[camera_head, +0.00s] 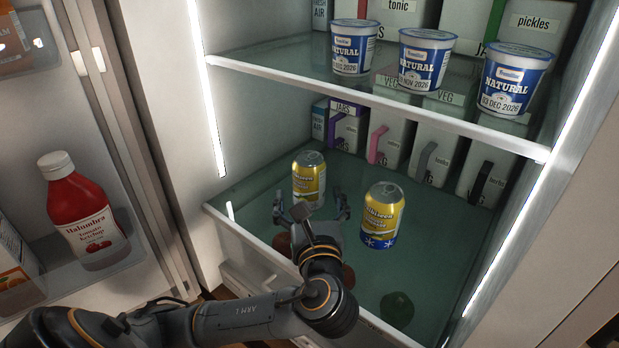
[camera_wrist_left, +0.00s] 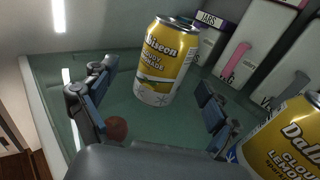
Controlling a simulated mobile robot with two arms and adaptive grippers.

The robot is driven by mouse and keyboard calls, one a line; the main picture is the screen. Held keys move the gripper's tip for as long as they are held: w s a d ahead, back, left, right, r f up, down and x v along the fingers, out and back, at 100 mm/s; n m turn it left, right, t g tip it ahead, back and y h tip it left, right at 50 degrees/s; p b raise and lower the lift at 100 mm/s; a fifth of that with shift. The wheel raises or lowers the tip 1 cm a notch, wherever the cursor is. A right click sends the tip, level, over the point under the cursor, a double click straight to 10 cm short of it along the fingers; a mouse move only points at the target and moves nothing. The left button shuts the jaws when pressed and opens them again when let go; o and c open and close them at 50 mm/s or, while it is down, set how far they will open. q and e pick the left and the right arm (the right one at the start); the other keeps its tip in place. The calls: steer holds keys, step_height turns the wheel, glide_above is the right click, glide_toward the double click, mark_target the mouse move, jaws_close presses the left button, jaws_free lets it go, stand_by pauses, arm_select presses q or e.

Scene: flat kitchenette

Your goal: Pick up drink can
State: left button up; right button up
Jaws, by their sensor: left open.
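A yellow and silver drink can (camera_head: 309,172) stands upright on the lower glass shelf of the open fridge, toward the left. A second yellow can (camera_head: 383,214), with a blue and white base, stands to its right and nearer. My left gripper (camera_head: 311,205) is open and empty, pointing at the left can from the front. In the left wrist view the left can (camera_wrist_left: 167,62) stands between and just beyond the spread fingers, with no clear contact. The second can (camera_wrist_left: 288,140) is outside the right finger, partly cut off by the frame. My right gripper is not in view.
Labelled cartons (camera_head: 434,152) line the back of the lower shelf. Several yogurt cups (camera_head: 424,62) stand on the upper shelf (camera_head: 290,88). Brown round items (camera_head: 283,243) and a green one (camera_head: 397,308) lie near the front. A ketchup bottle (camera_head: 80,207) is in the door.

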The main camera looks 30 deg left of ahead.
mark_target(310, 190)
arm_select(q)
steer(key=shift+w+a+r+p, duration=0.35)
steer(key=shift+w+a+p, duration=0.15)
steer(key=shift+w+p, duration=0.3)
steer(key=shift+p+x, duration=0.55)
steer(key=shift+x, duration=0.65)
steer(key=shift+w+a+f, duration=0.15)
steer(key=shift+w+a, duration=0.05)
steer(key=shift+w, duration=0.1)
steer(key=shift+w+a+f, duration=0.1)
steer(key=shift+w, duration=0.05)
steer(key=c, duration=1.4)
steer(key=shift+c, duration=0.8)
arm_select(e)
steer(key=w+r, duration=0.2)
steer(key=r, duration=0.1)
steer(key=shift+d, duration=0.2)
